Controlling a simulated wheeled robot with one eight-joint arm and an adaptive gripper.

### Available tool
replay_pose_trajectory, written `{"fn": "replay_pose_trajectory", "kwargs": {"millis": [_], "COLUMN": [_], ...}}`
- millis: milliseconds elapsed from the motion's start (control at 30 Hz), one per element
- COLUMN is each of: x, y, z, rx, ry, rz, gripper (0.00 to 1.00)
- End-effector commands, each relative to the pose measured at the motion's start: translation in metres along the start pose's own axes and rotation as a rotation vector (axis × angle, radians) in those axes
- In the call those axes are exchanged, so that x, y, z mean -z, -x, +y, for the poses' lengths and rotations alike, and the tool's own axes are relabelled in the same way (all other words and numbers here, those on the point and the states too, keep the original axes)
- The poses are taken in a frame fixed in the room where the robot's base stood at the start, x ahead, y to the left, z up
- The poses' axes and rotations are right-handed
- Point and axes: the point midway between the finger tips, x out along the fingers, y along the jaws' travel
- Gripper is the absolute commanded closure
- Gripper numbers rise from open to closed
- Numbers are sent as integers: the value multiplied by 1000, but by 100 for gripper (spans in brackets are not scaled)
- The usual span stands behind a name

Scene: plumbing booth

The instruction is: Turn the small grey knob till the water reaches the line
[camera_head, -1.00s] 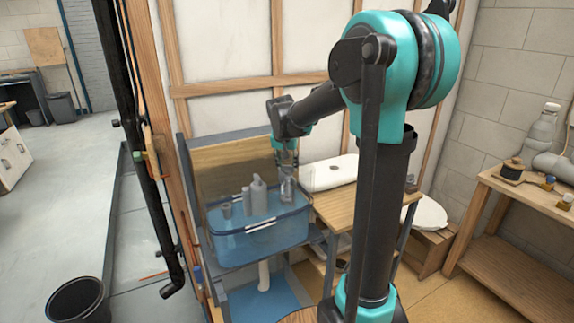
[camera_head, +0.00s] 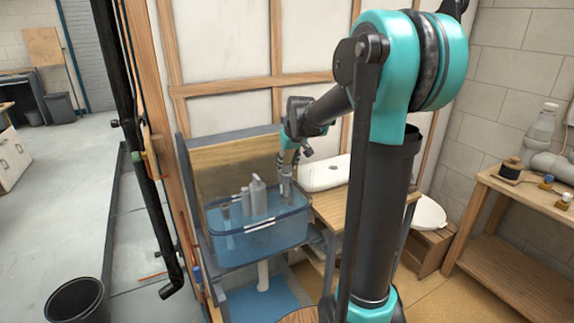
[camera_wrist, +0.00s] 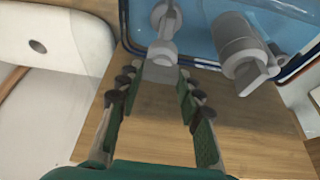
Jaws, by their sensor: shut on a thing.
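A clear blue tank (camera_head: 225,247) stands on a shelf at centre left, with water in it and short white marks (camera_head: 262,226) on its front wall. Exactly where the water surface lies against the marks is hard to tell. My gripper (camera_head: 287,172) is at the tank's back right corner, over a grey fitting (camera_head: 286,188). In the wrist view my gripper (camera_wrist: 158,74) has its green-padded fingers on either side of a small grey knob (camera_wrist: 161,54) and is shut on it. A larger grey handled fitting (camera_wrist: 243,58) is just right of it, apart from the fingers.
Grey bottle-like fittings (camera_head: 258,197) stand in the tank. A white basin (camera_head: 325,174) sits on the wooden counter (camera_head: 338,208) to the right. A black pipe (camera_head: 150,190) runs down at left. A workbench (camera_head: 535,190) stands at far right.

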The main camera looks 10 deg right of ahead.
Motion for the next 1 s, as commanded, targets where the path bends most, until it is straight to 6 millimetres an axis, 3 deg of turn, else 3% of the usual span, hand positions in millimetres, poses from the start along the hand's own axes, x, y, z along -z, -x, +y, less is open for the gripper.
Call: {"fn": "replay_pose_trajectory", "kwargs": {"millis": [467, 500, 633, 1000], "x": [0, 0, 0, 0], "y": [0, 0, 0, 5], "z": [0, 0, 0, 0], "rx": [5, 5, 5, 5], "ry": [12, 12, 12, 12], "rz": [-1, -1, -1, -1], "gripper": [93, 59, 43, 43]}}
